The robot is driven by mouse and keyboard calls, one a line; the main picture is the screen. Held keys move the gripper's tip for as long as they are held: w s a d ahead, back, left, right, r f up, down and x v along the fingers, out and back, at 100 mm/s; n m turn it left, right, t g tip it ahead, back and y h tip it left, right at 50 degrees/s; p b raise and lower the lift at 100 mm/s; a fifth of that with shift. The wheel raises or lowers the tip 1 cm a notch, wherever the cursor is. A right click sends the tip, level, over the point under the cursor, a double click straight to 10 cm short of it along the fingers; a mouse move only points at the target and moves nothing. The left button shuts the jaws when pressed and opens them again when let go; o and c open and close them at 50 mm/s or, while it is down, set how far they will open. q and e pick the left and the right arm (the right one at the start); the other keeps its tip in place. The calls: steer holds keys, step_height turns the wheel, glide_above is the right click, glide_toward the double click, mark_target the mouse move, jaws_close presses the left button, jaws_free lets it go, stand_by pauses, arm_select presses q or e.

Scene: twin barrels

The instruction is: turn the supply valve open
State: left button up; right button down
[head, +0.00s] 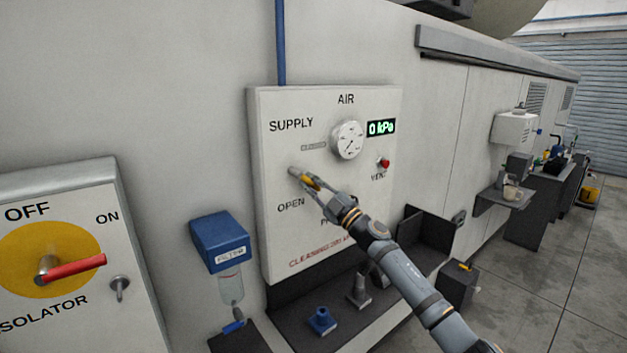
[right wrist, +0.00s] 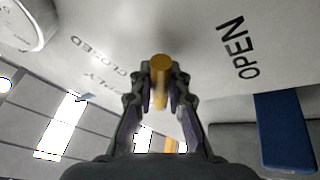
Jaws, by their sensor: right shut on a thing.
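The supply valve (head: 294,171) sits on the white air panel (head: 272,225), under the SUPPLY label and above the OPEN label. Its yellow handle (head: 307,181) shows at my right gripper (head: 316,187), pointing down and right from the hub. In the right wrist view the end of the yellow handle (right wrist: 160,68) stands between the two fingers of my right gripper (right wrist: 160,88), which is shut on it. The OPEN label lies to the right there and the CLOSED label to the left. The round gauge (head: 347,140) is above, and the display (head: 381,127) reads 0 kPa. My left gripper is out of view.
A red vent button (head: 384,163) is right of the valve. A blue filter (head: 220,240) hangs left of the panel, and an isolator box with a red handle (head: 76,267) is further left. A dark shelf with a blue fitting (head: 321,320) lies below.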

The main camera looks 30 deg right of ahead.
mark_target(294, 181)
steer(key=m, duration=0.1)
steer(key=f+m+h, duration=0.1)
steer(key=shift+a+m+t, duration=0.3)
steer(key=shift+a+m, duration=0.1)
steer(key=m+h+b, duration=0.2)
steer(key=m, duration=0.1)
steer(key=a+f+m+h+b, duration=0.1)
steer(key=m+h+b, duration=0.1)
steer(key=m, duration=0.1)
steer(key=a+m+h+b, duration=0.1)
steer(key=m+h+b, duration=0.1)
steer(key=m+b, duration=0.1)
steer(key=shift+s+a+f, duration=0.1)
steer(key=shift+a+f, duration=0.05)
steer(key=shift+a+r+m+h+b, duration=0.1)
steer(key=shift+a+m+h+b, duration=0.1)
steer(key=shift+m+h+b, duration=0.45)
steer(key=shift+a+r+m+h+b, duration=0.15)
steer(key=shift+m+b, duration=0.25)
steer(key=shift+m, duration=0.55)
steer(key=c, duration=1.3)
jaws_free()
steer(key=shift+a, duration=0.1)
steer(key=shift+s, duration=0.1)
